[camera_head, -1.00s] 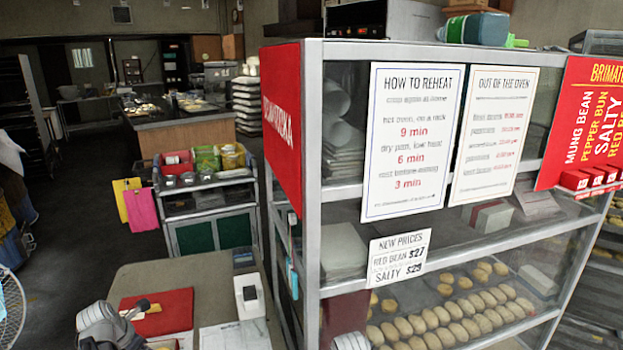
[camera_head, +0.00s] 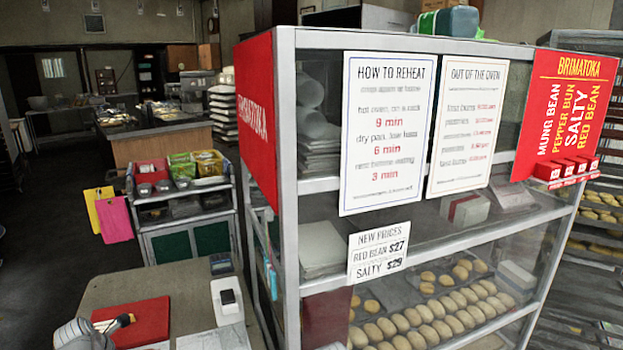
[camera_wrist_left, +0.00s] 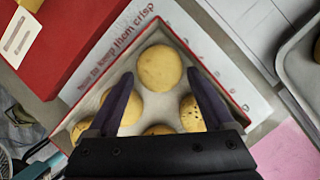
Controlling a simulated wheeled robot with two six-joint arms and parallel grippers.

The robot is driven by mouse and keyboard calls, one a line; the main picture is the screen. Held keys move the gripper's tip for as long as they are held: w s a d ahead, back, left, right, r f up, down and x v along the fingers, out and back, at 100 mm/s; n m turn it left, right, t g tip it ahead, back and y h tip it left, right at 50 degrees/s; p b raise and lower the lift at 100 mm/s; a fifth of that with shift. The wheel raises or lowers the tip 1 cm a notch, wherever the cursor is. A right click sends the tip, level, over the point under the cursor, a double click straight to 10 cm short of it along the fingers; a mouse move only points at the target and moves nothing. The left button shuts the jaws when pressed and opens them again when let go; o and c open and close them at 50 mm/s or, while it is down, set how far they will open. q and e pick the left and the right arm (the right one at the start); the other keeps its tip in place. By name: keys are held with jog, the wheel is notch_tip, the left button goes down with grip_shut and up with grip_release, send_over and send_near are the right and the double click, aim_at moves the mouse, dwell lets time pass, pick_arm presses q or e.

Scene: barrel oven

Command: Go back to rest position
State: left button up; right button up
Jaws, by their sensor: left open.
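My left gripper (camera_wrist_left: 165,92) shows in the left wrist view, its two dark fingers spread apart. Between and below the fingers is an open box (camera_wrist_left: 237,112) with several round golden pastries (camera_wrist_left: 159,68). No pastry is seen clamped; whether the fingertips touch any I cannot tell. My right gripper is in neither view.
A glass display case (camera_head: 287,200) fills the right. A counter (camera_head: 183,287) at the lower left holds a red board (camera_head: 145,318) and a white device (camera_head: 228,300). A cart (camera_head: 188,240) stands behind it. Dark floor (camera_head: 60,225) is clear at the left.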

pick_arm(q)
jog(key=p+v, duration=1.1)
jog(key=v, duration=0.1)
jog(key=b+x, duration=1.2)
jog(key=x, duration=0.1)
jog(key=shift+s+f+b, duration=0.1)
jog(key=shift+f+b, duration=0.05)
jog(key=shift+b, duration=0.15)
notch_tip(320, 180, up, 14)
jog(key=a+p, duration=0.1)
jog(key=p, duration=1.2)
jog(key=shift+a+f, duration=0.25)
jog(key=shift+a, duration=0.05)
jog(key=shift+d+f, duration=0.1)
